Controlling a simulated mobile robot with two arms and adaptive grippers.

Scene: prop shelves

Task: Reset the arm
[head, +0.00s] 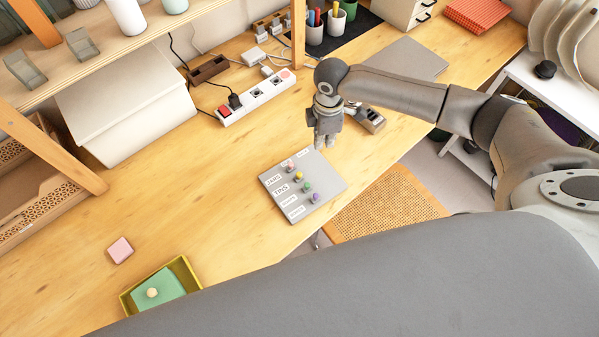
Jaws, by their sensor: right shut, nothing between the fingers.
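My right arm comes in from the right, and its grey gripper (325,138) hangs pointing down over the wooden desk. The gripper is shut and holds nothing. It is just above and beyond the far right edge of a grey board (327,183) with small coloured knobs and white labels. My left gripper is not in the picture.
A power strip (256,97) lies behind the board. A grey laptop (405,58) and pen cups (314,32) stand farther back. A pink block (120,250) and a yellow tray (127,300) are front left. A woven chair seat (385,205) is beside the desk.

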